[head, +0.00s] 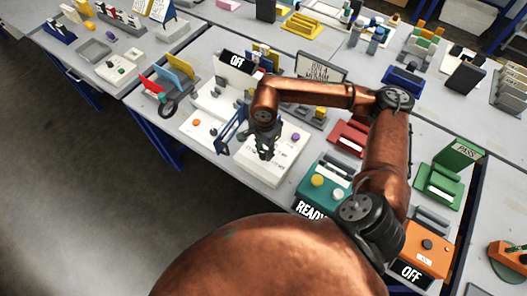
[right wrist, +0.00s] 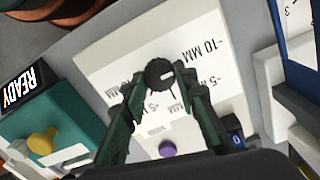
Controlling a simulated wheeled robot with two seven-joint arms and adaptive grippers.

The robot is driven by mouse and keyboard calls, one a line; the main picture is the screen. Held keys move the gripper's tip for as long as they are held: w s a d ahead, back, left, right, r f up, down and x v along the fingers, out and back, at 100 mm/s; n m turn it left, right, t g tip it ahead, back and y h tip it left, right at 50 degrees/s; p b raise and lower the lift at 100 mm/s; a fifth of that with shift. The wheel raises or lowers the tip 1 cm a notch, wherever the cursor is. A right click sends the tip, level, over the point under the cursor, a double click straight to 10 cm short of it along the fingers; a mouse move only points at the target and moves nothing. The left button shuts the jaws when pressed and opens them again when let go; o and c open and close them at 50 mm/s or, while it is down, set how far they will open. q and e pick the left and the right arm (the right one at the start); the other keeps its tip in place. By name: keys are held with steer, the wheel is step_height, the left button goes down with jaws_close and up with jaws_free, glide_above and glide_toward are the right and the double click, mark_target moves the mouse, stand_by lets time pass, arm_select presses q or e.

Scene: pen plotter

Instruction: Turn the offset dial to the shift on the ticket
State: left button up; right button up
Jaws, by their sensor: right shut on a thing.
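The offset dial (right wrist: 158,73) is a small dark round knob with a white mark, on a white panel (right wrist: 105,65) printed with "-10 MM", "-5 M" and other partly hidden labels. My right gripper (right wrist: 160,76) is shut on the dial, one finger on each side. In the head view my right gripper (head: 264,150) points down over the same white panel (head: 287,165) and hides the dial. A sign with dark print (head: 318,68) stands behind; its text is too small to read, and I cannot tell whether it is the ticket. My left gripper is not in view.
A teal box marked READY (head: 318,185) with a yellow button stands beside the panel. A blue frame (head: 231,131) stands close on the left. An orange box (head: 425,247) is at the lower right.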

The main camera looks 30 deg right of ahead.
mark_target(264, 154)
stand_by(0.3)
steer(key=o, duration=1.1)
steer(key=shift+o, duration=0.2)
step_height(264, 154, up, 12)
steer(key=shift+a, duration=0.1)
